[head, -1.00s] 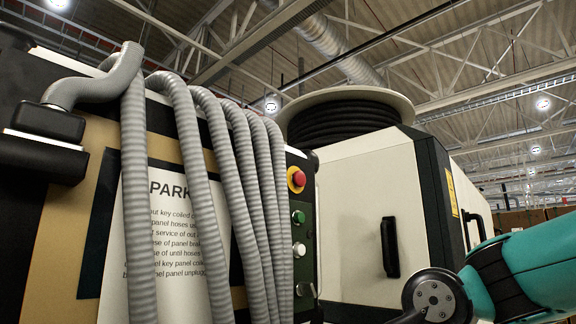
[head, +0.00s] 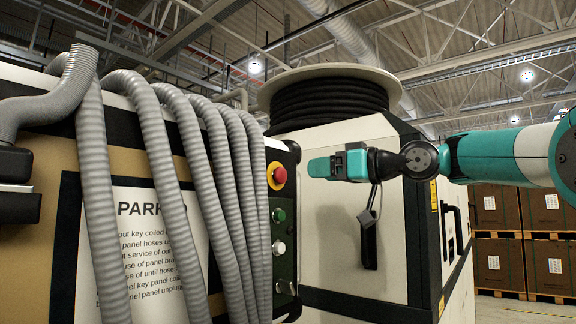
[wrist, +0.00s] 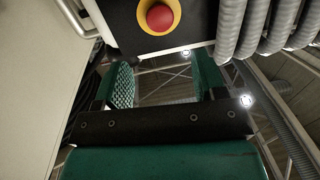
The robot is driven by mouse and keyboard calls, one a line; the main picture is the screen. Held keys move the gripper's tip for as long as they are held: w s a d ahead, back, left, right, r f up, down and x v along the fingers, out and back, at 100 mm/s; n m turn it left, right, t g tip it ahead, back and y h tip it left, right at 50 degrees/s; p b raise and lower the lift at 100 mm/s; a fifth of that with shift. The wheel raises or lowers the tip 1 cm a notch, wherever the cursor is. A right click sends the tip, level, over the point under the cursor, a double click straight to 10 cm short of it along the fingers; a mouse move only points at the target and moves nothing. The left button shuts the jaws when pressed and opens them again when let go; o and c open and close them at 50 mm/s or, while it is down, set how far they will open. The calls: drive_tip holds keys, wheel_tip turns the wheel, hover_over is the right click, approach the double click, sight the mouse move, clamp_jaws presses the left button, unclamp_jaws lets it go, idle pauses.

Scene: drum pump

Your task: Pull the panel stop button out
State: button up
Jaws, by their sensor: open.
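The red stop button (head: 279,175) sits on a yellow surround at the top of the dark control panel, just right of the hoses. My gripper (head: 314,167) is to the right of the button at about its height, apart from it, and its fingers point left. In the wrist view the red button (wrist: 159,17) shows at the top edge on its yellow ring. Below it in that picture my gripper (wrist: 163,82) has its two green fingers spread wide with nothing between them. No contact with the button shows.
Below the button are a green button (head: 278,215), a pale button (head: 279,248) and a selector (head: 285,287). Grey corrugated hoses (head: 182,190) hang close at its left over the PARK notice (head: 140,250). A pale cabinet with a black handle (head: 369,245) stands behind my gripper.

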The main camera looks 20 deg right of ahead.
sight(283, 173)
drive_tip(key=p+x, duration=0.3)
drive_tip(key=x, duration=0.5)
drive_tip(key=shift+w+a+r, duration=0.1)
drive_tip(key=shift+a+r, duration=0.05)
drive_tip(key=shift+a, duration=0.05)
drive_tip(key=shift+w+a+p, duration=0.35)
drive_tip(key=shift+w, duration=0.1)
